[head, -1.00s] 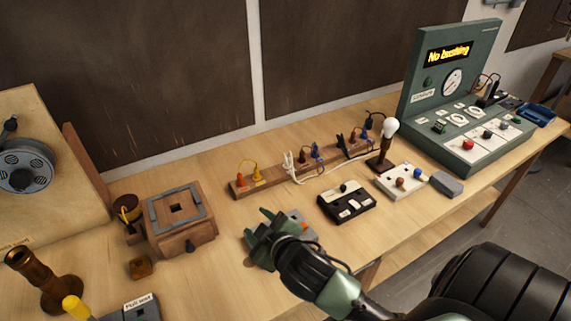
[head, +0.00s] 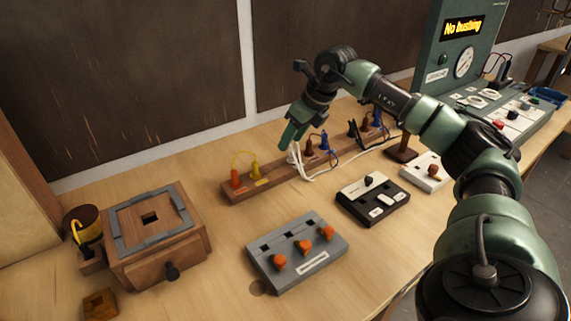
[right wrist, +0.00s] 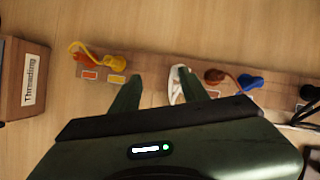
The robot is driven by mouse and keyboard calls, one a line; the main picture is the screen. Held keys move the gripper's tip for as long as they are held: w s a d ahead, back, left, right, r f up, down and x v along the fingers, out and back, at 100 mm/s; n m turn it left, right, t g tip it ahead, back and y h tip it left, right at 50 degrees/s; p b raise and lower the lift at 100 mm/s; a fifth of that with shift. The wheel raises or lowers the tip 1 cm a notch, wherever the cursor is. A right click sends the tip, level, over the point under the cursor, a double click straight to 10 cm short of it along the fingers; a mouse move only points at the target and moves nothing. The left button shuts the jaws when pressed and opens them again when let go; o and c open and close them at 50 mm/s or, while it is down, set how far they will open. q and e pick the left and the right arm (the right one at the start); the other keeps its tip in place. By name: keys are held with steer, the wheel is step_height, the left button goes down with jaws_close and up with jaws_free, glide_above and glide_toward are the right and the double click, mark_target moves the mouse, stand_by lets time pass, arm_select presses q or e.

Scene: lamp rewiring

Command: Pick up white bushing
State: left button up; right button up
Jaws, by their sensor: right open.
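The white bushing (head: 296,156), with a pale cord on it, sits in the wooden rack (head: 242,190), between yellow and brown pieces. In the right wrist view the white bushing (right wrist: 174,77) shows at the right finger, which partly hides it. I cannot tell whether they touch. My right gripper (head: 290,138) is open, pointing down over the rack at the white bushing. In its wrist view the right gripper (right wrist: 156,90) has its fingers spread and nothing held between them. My left gripper is not in view.
Orange and yellow pieces (head: 245,172) stand left of the white bushing, brown and blue ones (head: 317,146) right. A grey box with orange knobs (head: 297,252), a black-and-white box (head: 373,199) and a wooden block (head: 157,234) stand in front. A green panel (head: 465,62) reads "No bushing".

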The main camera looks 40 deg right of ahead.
mark_target(293, 151)
steer(key=d, duration=0.1)
steer(key=s+d, duration=0.1)
steer(key=shift+d+f+m+h, duration=0.15)
steer(key=shift+d+m+h, duration=0.15)
steer(key=shift+d+h, duration=0.1)
steer(key=p+x, duration=0.1)
steer(key=x, duration=0.6)
steer(key=shift+w, duration=0.15)
jaws_close()
